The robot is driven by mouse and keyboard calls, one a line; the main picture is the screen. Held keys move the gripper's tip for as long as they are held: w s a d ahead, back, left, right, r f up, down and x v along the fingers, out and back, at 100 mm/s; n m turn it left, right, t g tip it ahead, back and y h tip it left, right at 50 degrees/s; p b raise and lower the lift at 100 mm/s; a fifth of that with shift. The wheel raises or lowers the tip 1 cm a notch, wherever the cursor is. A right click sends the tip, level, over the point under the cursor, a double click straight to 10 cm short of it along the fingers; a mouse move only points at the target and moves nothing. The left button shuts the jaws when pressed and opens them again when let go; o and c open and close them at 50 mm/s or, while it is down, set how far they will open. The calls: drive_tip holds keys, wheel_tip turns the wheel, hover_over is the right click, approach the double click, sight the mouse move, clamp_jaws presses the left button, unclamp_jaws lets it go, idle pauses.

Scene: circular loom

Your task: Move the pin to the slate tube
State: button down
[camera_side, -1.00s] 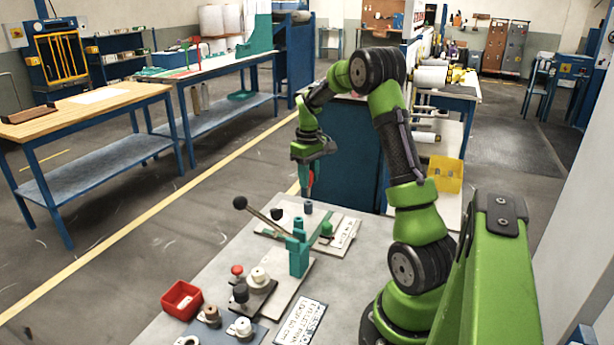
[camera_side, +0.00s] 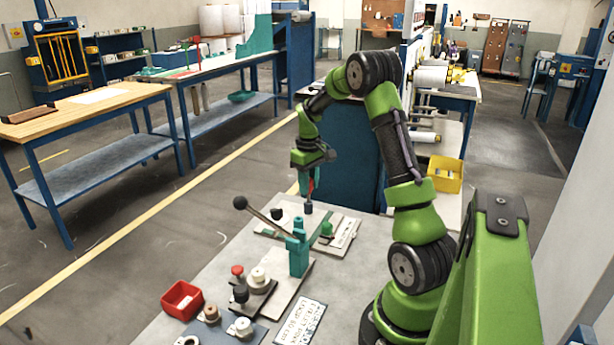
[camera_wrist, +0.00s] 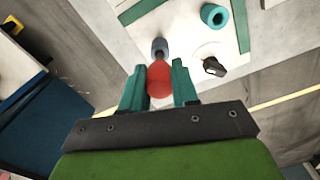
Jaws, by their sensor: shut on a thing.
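My gripper (camera_side: 310,184) is shut on a red pin (camera_wrist: 160,78), held between its teal fingers in the wrist view (camera_wrist: 159,84). In the side view the pin (camera_side: 311,187) shows as a small bit of red between the fingers. The slate tube (camera_side: 308,208) stands upright on a pale plate, directly below the gripper. In the wrist view the slate tube (camera_wrist: 160,48) is just beyond the pin's rounded end. The pin looks close above the tube; whether they touch I cannot tell. The pin's lower end is partly hidden.
A teal ring-shaped tube (camera_wrist: 215,15) and a black knob on a white disc (camera_wrist: 213,66) are near the slate tube. A teal lever press (camera_side: 299,255), a red bin (camera_side: 182,299) and several knobbed pieces stand on the table nearer the camera. A yellow bin (camera_side: 445,174) is behind.

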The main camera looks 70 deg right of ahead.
drive_tip(key=shift+f, duration=1.4)
drive_tip(key=c, duration=0.8)
unclamp_jaws()
wheel_tip(320, 180, up, 17)
drive_tip(key=shift+f, duration=0.1)
